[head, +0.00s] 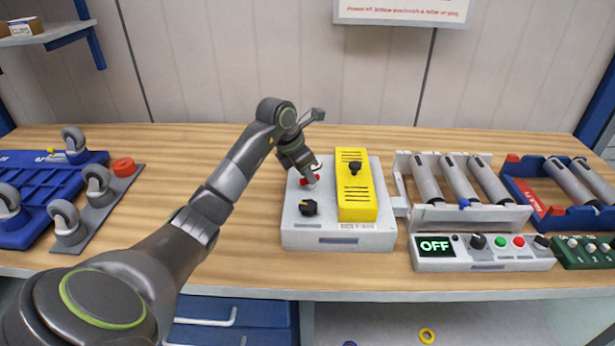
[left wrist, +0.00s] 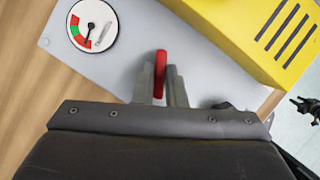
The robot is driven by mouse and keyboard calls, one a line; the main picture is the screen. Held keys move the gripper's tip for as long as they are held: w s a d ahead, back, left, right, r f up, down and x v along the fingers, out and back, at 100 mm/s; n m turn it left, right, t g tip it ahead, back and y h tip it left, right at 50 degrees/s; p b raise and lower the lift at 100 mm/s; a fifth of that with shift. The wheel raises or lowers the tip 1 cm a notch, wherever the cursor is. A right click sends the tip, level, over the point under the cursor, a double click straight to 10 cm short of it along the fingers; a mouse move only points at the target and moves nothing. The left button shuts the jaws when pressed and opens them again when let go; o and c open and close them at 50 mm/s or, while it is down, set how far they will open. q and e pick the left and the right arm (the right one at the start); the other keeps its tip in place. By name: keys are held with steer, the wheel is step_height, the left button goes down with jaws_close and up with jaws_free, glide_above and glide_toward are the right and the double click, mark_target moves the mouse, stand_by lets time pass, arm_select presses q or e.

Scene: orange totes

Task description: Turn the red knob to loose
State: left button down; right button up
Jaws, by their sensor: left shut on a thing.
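The red knob (head: 306,181) is on the grey top of a control box (head: 340,235), left of its yellow cover (head: 355,204). My left gripper (head: 308,174) reaches down over the knob and hides part of it. In the left wrist view the red knob (left wrist: 160,72) shows as a narrow upright bar. The fingers of my left gripper (left wrist: 161,82) are shut on it, one on each side. A round white gauge (left wrist: 92,26) with a red and green arc and a dark needle is beyond the knob, to the left.
A black knob (head: 309,207) is in front of the red one. A roller unit (head: 470,214) and a panel reading OFF (head: 480,262) stand to the right. Blue and grey caster plates lie at the left. A dark part (left wrist: 305,107), perhaps my right gripper, shows at the wrist view's right edge.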

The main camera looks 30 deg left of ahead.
arm_select(q)
steer(key=n+y+b, duration=0.1)
steer(key=n, duration=0.2)
steer(key=n+y+b, duration=0.1)
steer(key=n, duration=0.2)
steer(key=shift+d+t+y, duration=0.2)
steer(key=shift+t+y, duration=0.1)
steer(key=n+y, duration=0.1)
steer(key=n, duration=0.1)
steer(key=n+b, duration=0.1)
steer(key=n, duration=0.2)
steer(key=shift+d+r+n+y, duration=0.1)
steer(key=shift+r+n+y, duration=0.05)
steer(key=shift+n+y, duration=0.2)
arm_select(e)
step_height(320, 180, down, 3)
steer(key=shift+d+f, duration=0.1)
steer(key=shift+d, duration=0.05)
arm_select(q)
steer(key=shift+n+g+y, duration=0.25)
steer(key=shift+g, duration=0.15)
steer(key=c, duration=1.5)
jaws_free()
